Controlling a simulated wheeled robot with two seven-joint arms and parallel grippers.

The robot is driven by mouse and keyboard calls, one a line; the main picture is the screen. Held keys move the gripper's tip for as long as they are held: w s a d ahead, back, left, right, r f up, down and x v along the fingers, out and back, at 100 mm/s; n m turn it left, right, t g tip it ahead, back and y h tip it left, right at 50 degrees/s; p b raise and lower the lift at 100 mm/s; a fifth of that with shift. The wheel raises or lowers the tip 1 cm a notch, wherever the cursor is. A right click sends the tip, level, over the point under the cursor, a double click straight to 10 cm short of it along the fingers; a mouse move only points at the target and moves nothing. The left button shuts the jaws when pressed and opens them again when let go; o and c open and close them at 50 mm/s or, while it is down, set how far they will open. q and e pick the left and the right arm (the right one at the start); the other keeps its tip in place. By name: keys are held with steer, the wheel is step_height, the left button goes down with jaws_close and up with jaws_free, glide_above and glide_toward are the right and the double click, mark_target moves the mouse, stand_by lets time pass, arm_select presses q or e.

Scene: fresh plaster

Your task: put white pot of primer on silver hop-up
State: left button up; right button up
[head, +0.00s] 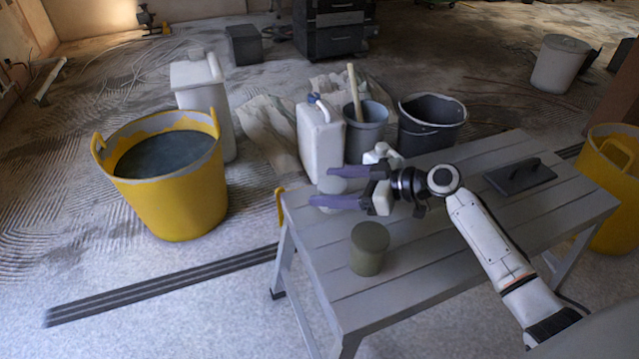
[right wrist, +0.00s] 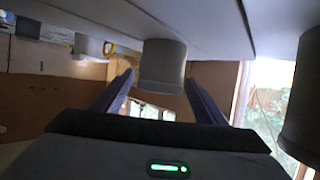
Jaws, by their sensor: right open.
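The silver hop-up (head: 420,285) is a slatted grey platform in the middle right of the head view. A small whitish pot (head: 332,187), which looks like the pot of primer, stands upright at its far left corner. My right gripper (head: 325,187) is open, with its purple fingers at either side of this pot and partly hiding it. In the right wrist view, which shows the scene upside down, the pot (right wrist: 162,68) appears between the fingertips with gaps on both sides. An olive-green pot (head: 369,250) stands nearer on the hop-up. My left gripper is out of view.
A white jerrycan (head: 318,142), a grey bucket with a stick (head: 367,135) and a black bucket (head: 430,125) stand behind the hop-up. A dark trowel (head: 520,176) and a small white bottle (head: 380,153) are on it. A yellow tub (head: 180,195) stands left.

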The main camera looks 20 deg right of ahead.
mark_target(337, 186)
steer(key=p+v, duration=0.1)
steer(key=v, duration=0.6)
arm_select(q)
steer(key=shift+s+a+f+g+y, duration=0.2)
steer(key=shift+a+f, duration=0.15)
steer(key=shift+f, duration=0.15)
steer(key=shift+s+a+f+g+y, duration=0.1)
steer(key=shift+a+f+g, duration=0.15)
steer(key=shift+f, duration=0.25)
arm_select(e)
steer(key=shift+s+d+r, duration=0.3)
steer(key=shift+s+d, duration=0.1)
steer(key=shift+s, duration=0.05)
